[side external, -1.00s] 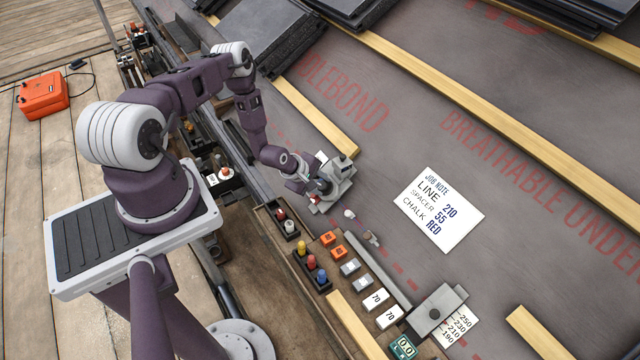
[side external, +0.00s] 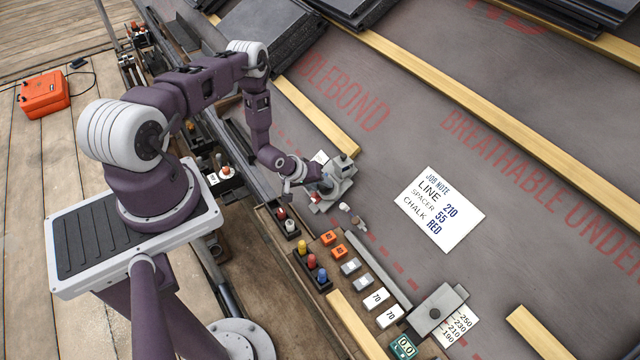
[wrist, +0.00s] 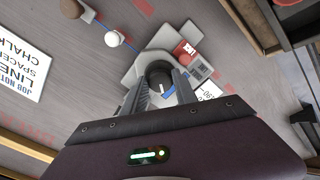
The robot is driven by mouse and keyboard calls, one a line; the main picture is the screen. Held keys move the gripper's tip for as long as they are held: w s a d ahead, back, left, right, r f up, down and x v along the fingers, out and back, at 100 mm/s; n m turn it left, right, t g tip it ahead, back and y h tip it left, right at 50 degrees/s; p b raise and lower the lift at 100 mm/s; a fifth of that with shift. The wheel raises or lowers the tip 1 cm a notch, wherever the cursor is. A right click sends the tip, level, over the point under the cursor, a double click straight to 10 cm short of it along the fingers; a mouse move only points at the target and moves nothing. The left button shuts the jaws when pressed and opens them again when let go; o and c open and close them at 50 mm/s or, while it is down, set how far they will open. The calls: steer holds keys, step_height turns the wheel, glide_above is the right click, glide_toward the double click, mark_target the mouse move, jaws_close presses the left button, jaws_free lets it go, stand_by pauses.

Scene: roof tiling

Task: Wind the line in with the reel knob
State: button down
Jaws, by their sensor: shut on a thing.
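The grey reel housing (side external: 343,170) sits on the dark underlay, and it also shows in the wrist view (wrist: 132,70). The dark round reel knob (wrist: 159,76) is on top of it. My gripper (wrist: 161,88) is shut on the knob, one finger on each side; in the side view my gripper (side external: 314,190) is over the reel and hides the knob. A thin blue line (wrist: 99,24) runs out past a white ball (wrist: 112,39) to a brownish end piece (wrist: 71,8). The white ball (side external: 344,207) also lies just below the reel in the side view.
A job note (side external: 440,210) lies to the right, reading LINE 210, SPACER 55, CHALK RED. Below the reel are a tray of coloured bottles (side external: 312,268), several small blocks (side external: 350,268) and a stop with a scale (side external: 436,310). Wooden battens (side external: 315,115) cross the underlay.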

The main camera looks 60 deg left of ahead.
steer(key=m, duration=0.5)
steer(key=shift+a+m, duration=0.1)
steer(key=shift+m, duration=2.4)
steer(key=c, duration=1)
jaws_free()
steer(key=shift+s, duration=0.1)
steer(key=v, duration=0.7)
steer(key=shift+a, duration=0.15)
